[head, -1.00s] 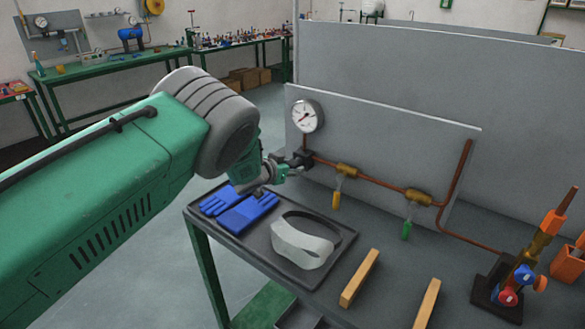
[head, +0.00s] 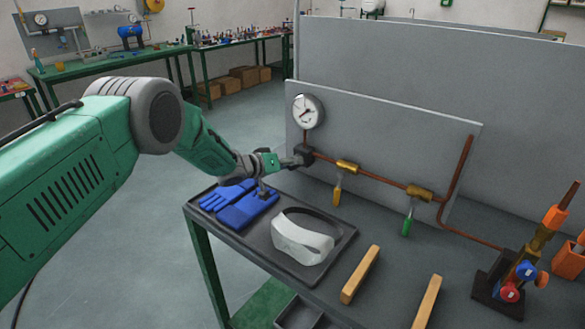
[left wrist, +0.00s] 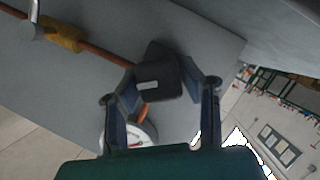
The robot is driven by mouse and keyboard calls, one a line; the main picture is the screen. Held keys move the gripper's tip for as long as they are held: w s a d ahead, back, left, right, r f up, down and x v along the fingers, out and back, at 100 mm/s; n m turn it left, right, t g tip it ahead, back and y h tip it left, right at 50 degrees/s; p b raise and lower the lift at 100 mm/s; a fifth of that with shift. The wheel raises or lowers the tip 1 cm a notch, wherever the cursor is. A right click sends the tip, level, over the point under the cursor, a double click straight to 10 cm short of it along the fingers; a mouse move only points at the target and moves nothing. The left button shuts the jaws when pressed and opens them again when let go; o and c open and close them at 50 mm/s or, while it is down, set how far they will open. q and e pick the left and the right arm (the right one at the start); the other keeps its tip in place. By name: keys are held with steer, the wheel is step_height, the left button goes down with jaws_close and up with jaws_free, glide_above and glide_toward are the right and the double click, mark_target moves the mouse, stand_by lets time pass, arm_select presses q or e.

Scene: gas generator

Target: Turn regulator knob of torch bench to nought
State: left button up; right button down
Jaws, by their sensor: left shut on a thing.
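The torch bench's grey panel (head: 390,140) carries a round white gauge (head: 308,111) with a dark needle. Below the gauge, at the left end of the copper pipe, is the dark regulator knob (head: 306,151). My left gripper (head: 296,160) reaches it from the left and is shut on it. In the left wrist view the black knob (left wrist: 158,80) sits between the two fingers of my left gripper (left wrist: 166,88). The gauge (left wrist: 136,135) is partly hidden there behind the gripper. My right gripper is not in view.
Blue gloves (head: 248,210) and a white visor (head: 300,240) lie on a tray below my left arm. A torch (head: 525,272) with red and blue knobs stands at right.

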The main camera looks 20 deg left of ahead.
arm_select(q)
steer(key=n+h+b, duration=0.2)
steer(key=n+b, duration=0.2)
steer(key=b, duration=0.1)
steer(key=shift+a+f+n+h, duration=0.2)
steer(key=shift+f+n+h, duration=0.05)
steer(key=shift+n+h, duration=0.15)
steer(key=shift+n+t+h+b, duration=0.6)
steer(key=shift+n+b, duration=0.9)
steer(key=shift+n, duration=0.3)
steer(key=o, duration=1.1)
steer(key=shift+w+a, duration=0.1)
